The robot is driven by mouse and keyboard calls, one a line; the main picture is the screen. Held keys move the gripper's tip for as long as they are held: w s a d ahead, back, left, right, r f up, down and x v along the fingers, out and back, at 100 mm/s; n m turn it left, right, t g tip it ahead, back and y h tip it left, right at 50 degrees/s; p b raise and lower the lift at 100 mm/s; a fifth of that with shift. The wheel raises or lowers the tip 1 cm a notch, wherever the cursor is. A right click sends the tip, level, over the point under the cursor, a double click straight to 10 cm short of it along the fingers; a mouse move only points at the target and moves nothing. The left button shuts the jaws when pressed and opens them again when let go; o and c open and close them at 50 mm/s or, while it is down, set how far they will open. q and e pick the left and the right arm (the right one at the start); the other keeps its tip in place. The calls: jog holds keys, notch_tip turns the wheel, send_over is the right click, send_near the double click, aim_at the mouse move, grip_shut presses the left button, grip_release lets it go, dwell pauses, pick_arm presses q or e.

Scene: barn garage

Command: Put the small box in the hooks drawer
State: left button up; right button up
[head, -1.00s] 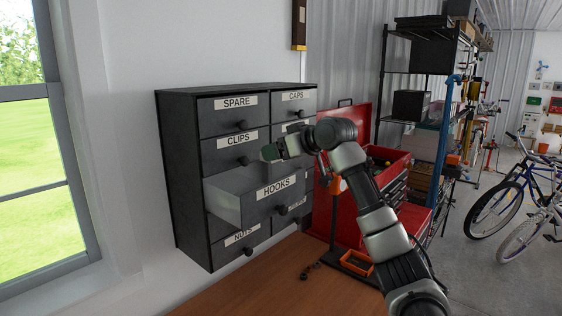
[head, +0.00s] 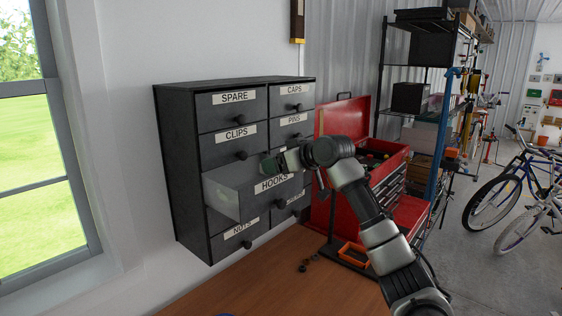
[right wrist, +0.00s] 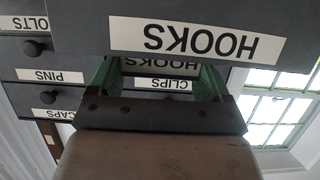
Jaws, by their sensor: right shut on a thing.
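The hooks drawer (head: 262,205) is pulled out of the dark cabinet, and part of its light inside shows in the head view. Its labelled front (right wrist: 280,38) fills the top of the right wrist view, upside down. My right gripper (head: 272,164) is over the open drawer, close to the front panel's upper edge. Its green fingers (right wrist: 162,82) are shut on a small grey piece with a HOOKS label (right wrist: 160,65), seemingly the small box. The small box is mostly hidden by the gripper in the head view. My left gripper is not in view.
The cabinet (head: 180,160) has other shut drawers, such as CLIPS (head: 228,143) directly above and NUTS (head: 240,238) below. A red toolbox (head: 340,120) stands to the right behind my arm. The wooden bench (head: 240,290) is mostly clear, with a few small dark rings.

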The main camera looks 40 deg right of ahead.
jog(key=shift+f, duration=0.2)
jog(key=o, duration=0.8)
jog(key=shift+r, duration=0.1)
jog(key=shift+o, duration=0.2)
jog(key=a+r+b+v, duration=0.1)
jog(key=b+v, duration=0.5)
jog(key=v, duration=0.6)
jog(key=shift+d, duration=0.45)
jog(key=shift+s, duration=0.1)
